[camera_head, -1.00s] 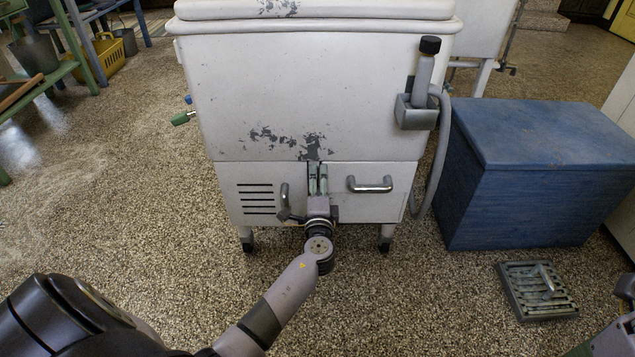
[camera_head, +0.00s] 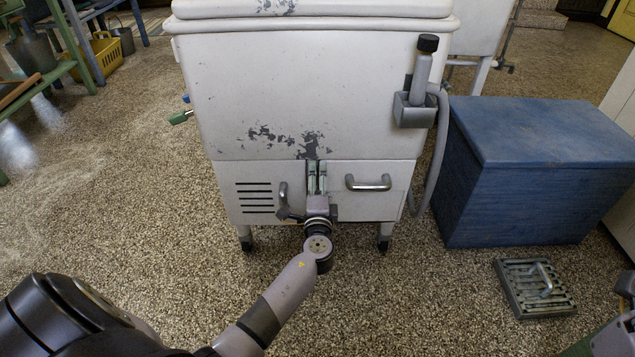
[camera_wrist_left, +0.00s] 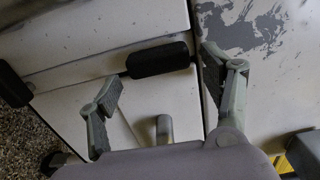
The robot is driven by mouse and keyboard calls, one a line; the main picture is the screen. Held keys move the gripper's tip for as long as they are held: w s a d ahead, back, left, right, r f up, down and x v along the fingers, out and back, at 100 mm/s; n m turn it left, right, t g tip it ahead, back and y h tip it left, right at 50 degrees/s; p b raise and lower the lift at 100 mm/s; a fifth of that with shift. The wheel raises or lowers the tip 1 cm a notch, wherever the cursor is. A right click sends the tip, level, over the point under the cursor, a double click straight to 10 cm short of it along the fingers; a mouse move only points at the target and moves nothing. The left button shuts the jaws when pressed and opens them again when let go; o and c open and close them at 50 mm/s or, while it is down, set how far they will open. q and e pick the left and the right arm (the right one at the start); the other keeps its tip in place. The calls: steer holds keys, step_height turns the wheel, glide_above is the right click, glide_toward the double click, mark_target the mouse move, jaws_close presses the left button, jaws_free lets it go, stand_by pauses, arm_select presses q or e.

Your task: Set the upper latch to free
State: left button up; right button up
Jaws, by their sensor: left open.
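The white washer (camera_head: 300,90) stands ahead, with a lower front panel. My left gripper (camera_head: 316,178) is open in front of that panel, near its top seam; it also shows in the left wrist view (camera_wrist_left: 162,92). There, a black block (camera_wrist_left: 157,58), which looks like the upper latch, lies between the two fingers, a little beyond them. No finger visibly grips it. Its turned position is hard to judge. A second dark block (camera_wrist_left: 12,85), perhaps the lower latch, is at the left edge. The gripper hides both from the head view. Parts at the lower right edge look like my right gripper.
Two metal handles, left (camera_head: 283,194) and right (camera_head: 368,183), flank my left gripper. A grey hose (camera_head: 437,150) hangs at the washer's right. A blue chest (camera_head: 540,160) and a floor grate (camera_head: 536,287) are to the right.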

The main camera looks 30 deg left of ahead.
arm_select(q)
steer(key=v, duration=1.2)
